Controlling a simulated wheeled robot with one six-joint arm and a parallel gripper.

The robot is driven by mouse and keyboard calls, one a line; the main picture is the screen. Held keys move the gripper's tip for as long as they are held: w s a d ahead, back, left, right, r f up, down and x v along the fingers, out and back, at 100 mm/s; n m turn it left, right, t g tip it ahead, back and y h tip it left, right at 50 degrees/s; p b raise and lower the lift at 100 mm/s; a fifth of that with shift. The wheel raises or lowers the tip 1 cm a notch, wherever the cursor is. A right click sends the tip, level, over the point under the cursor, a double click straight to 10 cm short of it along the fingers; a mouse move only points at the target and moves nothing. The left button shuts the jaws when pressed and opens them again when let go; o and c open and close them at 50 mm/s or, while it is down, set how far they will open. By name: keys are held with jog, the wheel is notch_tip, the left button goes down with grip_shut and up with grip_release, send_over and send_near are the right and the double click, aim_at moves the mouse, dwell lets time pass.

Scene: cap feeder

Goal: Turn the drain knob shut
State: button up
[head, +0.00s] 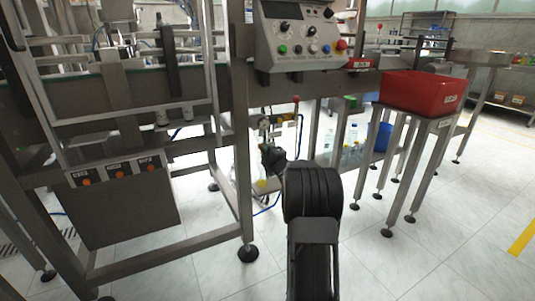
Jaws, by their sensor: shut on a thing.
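My gripper (268,153) is at the end of my black arm, low in the middle of the head view, beside the machine's leg. It reaches to the underside of a small air-service unit (264,127) mounted under the machine frame. The drain knob is at the bottom of that unit, hidden behind my gripper and wrist. The gripper is shut on it, as far as this small view shows. The knob's turned position cannot be seen.
A control panel (300,40) with knobs and buttons is above. A red bin (421,92) stands on a metal stand at right. The machine's steel leg (243,190) is close on the left. Floor at lower right is clear.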

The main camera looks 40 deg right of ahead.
jog(key=o, duration=0.9)
jog(key=shift+o, duration=0.2)
jog(key=shift+s, duration=0.1)
jog(key=s+a+p, duration=0.2)
jog(key=s+p, duration=0.1)
jog(key=s, duration=1)
jog(key=shift+s+f, duration=0.25)
jog(key=shift+f, duration=0.05)
jog(key=shift+d, duration=0.1)
jog(key=shift+r+p, duration=0.1)
jog(key=shift+p, duration=0.2)
